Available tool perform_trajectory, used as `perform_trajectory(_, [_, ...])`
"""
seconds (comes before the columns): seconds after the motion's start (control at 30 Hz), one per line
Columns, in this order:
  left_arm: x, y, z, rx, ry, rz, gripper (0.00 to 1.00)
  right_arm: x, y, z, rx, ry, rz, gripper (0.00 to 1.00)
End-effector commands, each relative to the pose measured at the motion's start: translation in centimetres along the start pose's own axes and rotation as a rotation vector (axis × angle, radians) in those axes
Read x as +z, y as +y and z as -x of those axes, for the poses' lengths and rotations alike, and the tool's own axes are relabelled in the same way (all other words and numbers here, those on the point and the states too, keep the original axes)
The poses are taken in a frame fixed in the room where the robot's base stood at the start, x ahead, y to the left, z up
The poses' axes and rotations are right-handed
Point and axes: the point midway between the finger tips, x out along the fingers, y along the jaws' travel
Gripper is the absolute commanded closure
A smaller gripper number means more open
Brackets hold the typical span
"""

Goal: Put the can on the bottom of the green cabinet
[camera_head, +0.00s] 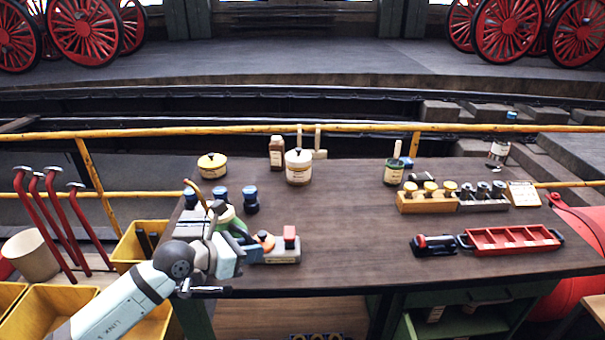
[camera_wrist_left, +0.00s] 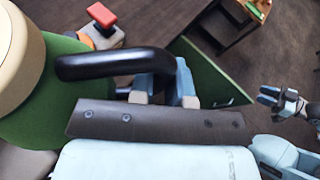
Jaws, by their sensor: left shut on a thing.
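The can (camera_head: 226,214) is a green oil can with a cream top and a thin curved brass-coloured spout. It is at the left end of the workbench, partly hidden by my left gripper (camera_head: 228,246). In the left wrist view the green can (camera_wrist_left: 62,95) fills the left side, and my left gripper (camera_wrist_left: 163,92) is shut on its black handle (camera_wrist_left: 110,66). The green cabinet (camera_head: 403,325) is under the right part of the bench, with a drawer and an open compartment. Another gripper (camera_wrist_left: 268,96), apparently my right, shows in the wrist view; its opening is unclear.
The workbench (camera_head: 350,230) holds a yellow pot (camera_head: 212,165), a cream jar (camera_head: 298,167), a green pot (camera_head: 393,171) and a red tray (camera_head: 510,239). A red-topped block (camera_head: 289,237) is near the can. Yellow bins (camera_head: 50,310) stand at left. The bench's middle is clear.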

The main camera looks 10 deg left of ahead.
Motion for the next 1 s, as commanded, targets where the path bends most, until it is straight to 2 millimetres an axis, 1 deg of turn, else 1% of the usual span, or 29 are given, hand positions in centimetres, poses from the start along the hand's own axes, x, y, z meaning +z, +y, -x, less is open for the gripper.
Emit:
perform_trajectory(0.17, [1.6,-1.0,0.9,0.031,-0.02,0.011,1.0,-0.8,0.0,0.6,0.001,0.004,0.004,0.61])
perform_trajectory(0.3, [3.1,-1.6,2.8,0.106,-0.034,0.039,1.0,-1.8,0.1,1.1,0.005,0.018,0.011,0.61])
perform_trajectory(0.4, [3.6,-1.4,4.2,0.167,-0.033,0.064,1.0,-2.1,0.3,1.5,0.01,0.019,0.017,0.61])
perform_trajectory(0.53, [3.7,-1.1,5.6,0.225,-0.029,0.09,1.0,-1.9,0.5,1.7,0.015,0.018,0.023,0.61])
perform_trajectory(0.73, [3.6,-0.9,6.1,0.248,-0.027,0.099,1.0,-1.3,0.5,1.6,0.015,0.01,0.025,0.61])
perform_trajectory(1.0, [3.6,-0.9,6.0,0.247,-0.025,0.096,1.0,-1.4,0.4,1.6,0.014,0.01,0.025,0.61])
